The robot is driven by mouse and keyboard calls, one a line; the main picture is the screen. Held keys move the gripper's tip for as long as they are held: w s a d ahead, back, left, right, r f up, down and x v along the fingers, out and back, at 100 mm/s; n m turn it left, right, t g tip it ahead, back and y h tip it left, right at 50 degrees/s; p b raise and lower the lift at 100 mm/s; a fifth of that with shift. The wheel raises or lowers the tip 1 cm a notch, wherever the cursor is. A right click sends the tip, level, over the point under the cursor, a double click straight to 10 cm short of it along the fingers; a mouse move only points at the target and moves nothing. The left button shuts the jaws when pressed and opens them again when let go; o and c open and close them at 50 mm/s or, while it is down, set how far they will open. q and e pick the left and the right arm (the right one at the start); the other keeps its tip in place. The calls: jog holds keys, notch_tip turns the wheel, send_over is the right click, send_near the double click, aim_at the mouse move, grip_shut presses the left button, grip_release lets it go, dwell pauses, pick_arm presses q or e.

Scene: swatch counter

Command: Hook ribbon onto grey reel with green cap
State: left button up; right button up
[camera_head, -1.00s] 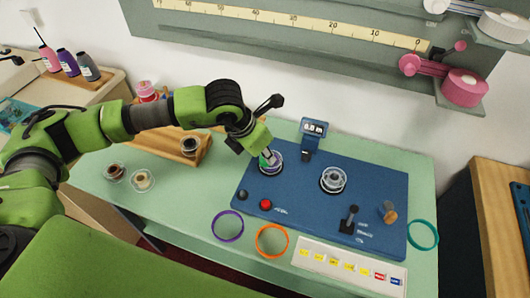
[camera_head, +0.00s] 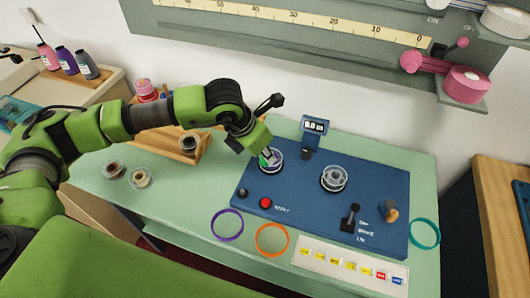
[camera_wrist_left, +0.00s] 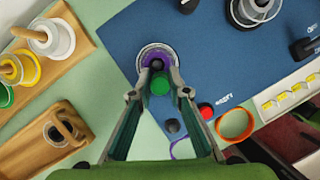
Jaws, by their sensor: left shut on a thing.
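My left gripper (camera_head: 266,158) reaches down to the left hub of the blue winder base. In the left wrist view its fingers (camera_wrist_left: 158,72) are shut on a small grey piece with a round green cap (camera_wrist_left: 160,86), which I take to be the grey reel with green cap. A clear round flange (camera_wrist_left: 140,57) lies around or below the fingertips, and it also shows in the head view (camera_head: 279,166). The fingers hide whether the held piece touches it. I cannot make out a loose ribbon end. My right gripper is not in view.
The blue base (camera_head: 300,205) carries a second clear reel (camera_head: 335,177), a red button (camera_head: 265,202), a black lever (camera_head: 350,217) and a display (camera_head: 315,127). Purple (camera_head: 228,225), orange (camera_head: 272,241) and teal (camera_head: 425,233) rings lie near its edges. A wooden rack (camera_head: 185,152) stands left.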

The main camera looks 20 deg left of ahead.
pick_arm(q)
jog(key=shift+f, duration=0.1)
dwell(0.8)
jog(key=shift+f+b, duration=0.1)
jog(key=shift+b, duration=0.45)
dwell(0.5)
jog(key=shift+s, duration=0.1)
jog(key=shift+r+p, duration=0.4)
jog(key=shift+r, duration=0.4)
jog(key=shift+r+p, duration=0.7)
jog(key=shift+r, duration=1.05)
